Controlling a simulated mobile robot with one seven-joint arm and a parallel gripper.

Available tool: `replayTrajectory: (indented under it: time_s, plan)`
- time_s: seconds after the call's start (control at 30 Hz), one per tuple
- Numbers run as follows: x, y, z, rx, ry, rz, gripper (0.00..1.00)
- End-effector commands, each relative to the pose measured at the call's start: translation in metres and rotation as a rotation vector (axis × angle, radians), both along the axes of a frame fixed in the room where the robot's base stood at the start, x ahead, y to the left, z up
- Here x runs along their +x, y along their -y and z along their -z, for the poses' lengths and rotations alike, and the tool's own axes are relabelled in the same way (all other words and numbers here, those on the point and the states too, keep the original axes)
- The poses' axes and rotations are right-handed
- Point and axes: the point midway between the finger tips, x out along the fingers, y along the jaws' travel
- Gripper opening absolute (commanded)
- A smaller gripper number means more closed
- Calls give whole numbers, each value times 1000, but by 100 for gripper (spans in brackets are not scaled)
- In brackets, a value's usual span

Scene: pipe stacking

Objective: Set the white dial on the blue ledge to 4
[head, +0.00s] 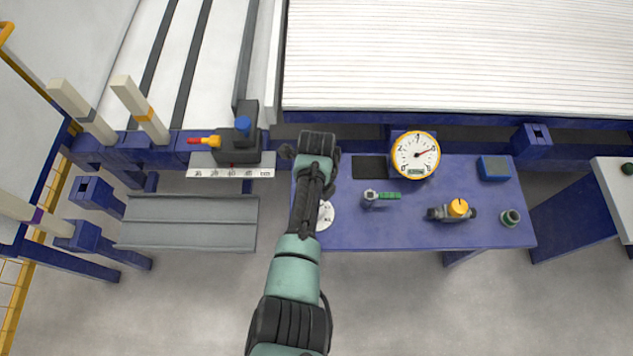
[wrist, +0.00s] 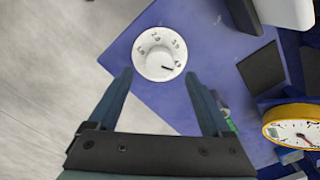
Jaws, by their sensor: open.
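The white dial (wrist: 150,62) lies near a corner of the blue ledge (wrist: 195,110) in the wrist view. In the head view the dial (head: 326,216) is partly covered by my arm, at the left end of the blue ledge (head: 400,232). My gripper (wrist: 158,75) is open and empty. In the wrist view its fingertips appear on either side of the dial's lower part; whether they touch it I cannot tell.
On the ledge stand a round yellow-rimmed gauge (head: 416,156), a small valve with a green handle (head: 388,196), a yellow-knobbed fitting (head: 457,208), a green-black ring (head: 510,217) and a blue box (head: 494,168). A ruler scale (head: 230,173) lies to the left.

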Motion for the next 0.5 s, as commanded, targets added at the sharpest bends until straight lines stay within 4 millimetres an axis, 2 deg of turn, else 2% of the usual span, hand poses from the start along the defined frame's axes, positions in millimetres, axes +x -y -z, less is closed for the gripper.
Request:
replayTrajectory:
  time_s: [0.03,0.2,0.3,0.5]
  plan:
    - [0,0,-18,-1,2,-2,83]
    - [0,0,-54,-1,1,-1,83]
    - [0,0,-70,-1,1,-1,83]
    - [-1,0,-87,-1,-1,-1,83]
